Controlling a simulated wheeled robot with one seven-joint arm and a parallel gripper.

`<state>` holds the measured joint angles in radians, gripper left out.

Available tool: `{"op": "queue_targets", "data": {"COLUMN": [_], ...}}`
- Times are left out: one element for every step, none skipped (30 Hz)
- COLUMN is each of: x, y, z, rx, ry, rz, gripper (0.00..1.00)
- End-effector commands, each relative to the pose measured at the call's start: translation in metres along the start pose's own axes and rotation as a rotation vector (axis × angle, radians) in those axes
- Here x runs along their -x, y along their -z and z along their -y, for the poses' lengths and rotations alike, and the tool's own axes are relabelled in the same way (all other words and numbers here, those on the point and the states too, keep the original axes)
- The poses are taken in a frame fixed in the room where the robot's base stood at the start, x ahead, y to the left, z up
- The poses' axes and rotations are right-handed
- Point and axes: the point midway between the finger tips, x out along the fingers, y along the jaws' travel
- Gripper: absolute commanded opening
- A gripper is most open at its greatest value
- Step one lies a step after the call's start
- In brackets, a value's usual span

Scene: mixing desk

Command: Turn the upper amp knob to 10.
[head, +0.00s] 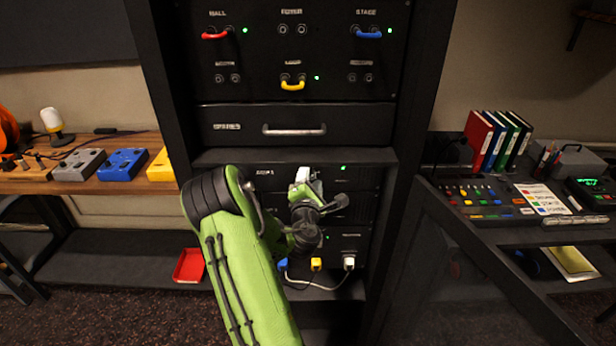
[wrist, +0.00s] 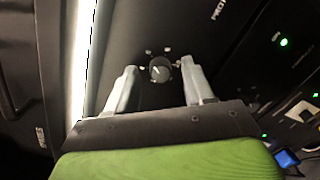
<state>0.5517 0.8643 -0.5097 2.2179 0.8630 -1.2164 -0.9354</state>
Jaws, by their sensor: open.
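The amp knob (wrist: 160,70) is a round dark knob with a pale pointer line, set on a black panel with small marks around it, in the wrist view. My gripper (wrist: 160,84) is open, with one grey finger on each side of the knob; I cannot tell whether either finger touches it. In the head view my gripper (head: 306,180) is at the upper amp unit (head: 266,172) in the rack, and my arm hides the knob there. The number the pointer stands at is too small to read.
A drawer (head: 240,130) with a long handle sits just above the amp. Patch cables, such as the yellow one (head: 292,86), hang higher up. Coloured plugs (head: 316,264) and a white cable are below. The rack's side posts (head: 412,120) bound the space.

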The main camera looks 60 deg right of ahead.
Motion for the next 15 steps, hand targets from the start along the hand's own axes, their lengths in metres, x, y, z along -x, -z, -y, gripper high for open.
{"op": "queue_targets", "data": {"x": [0.0, 0.0, -0.0001, -0.0001, -0.0001, -0.0001, -0.0001, -0.0001, -0.0001, -0.0001, -0.0001, -0.0001, -0.0001, -0.0001, -0.0001], "y": [0.0001, 0.0001, 0.0002, 0.0002, 0.0002, 0.0002, 0.0003, 0.0003, 0.0003, 0.0003, 0.0003, 0.0003, 0.0003, 0.0003, 0.0003], "z": [0.0, 0.0, -0.0001, -0.0001, -0.0001, -0.0001, -0.0001, -0.0001, -0.0001, -0.0001, -0.0001, -0.0001, -0.0001, -0.0001, -0.0001], "rx": [0.0, 0.0, 0.0, 0.0, 0.0, 0.0, 0.0, 0.0, 0.0, 0.0, 0.0, 0.0, 0.0, 0.0, -0.001], "ry": [0.0, 0.0, 0.0, 0.0, 0.0, 0.0, 0.0, 0.0, 0.0, 0.0, 0.0, 0.0, 0.0, 0.0, 0.0], "rz": [0.0, 0.0, 0.0, 0.0, 0.0, 0.0, 0.0, 0.0, 0.0, 0.0, 0.0, 0.0, 0.0, 0.0, 0.0], "gripper": [0.52, 0.52, 0.46, 0.41, 0.37, 0.31, 0.26, 0.21, 0.15, 0.11, 0.06, 0.0, 0.0, 0.0, 0.0]}}
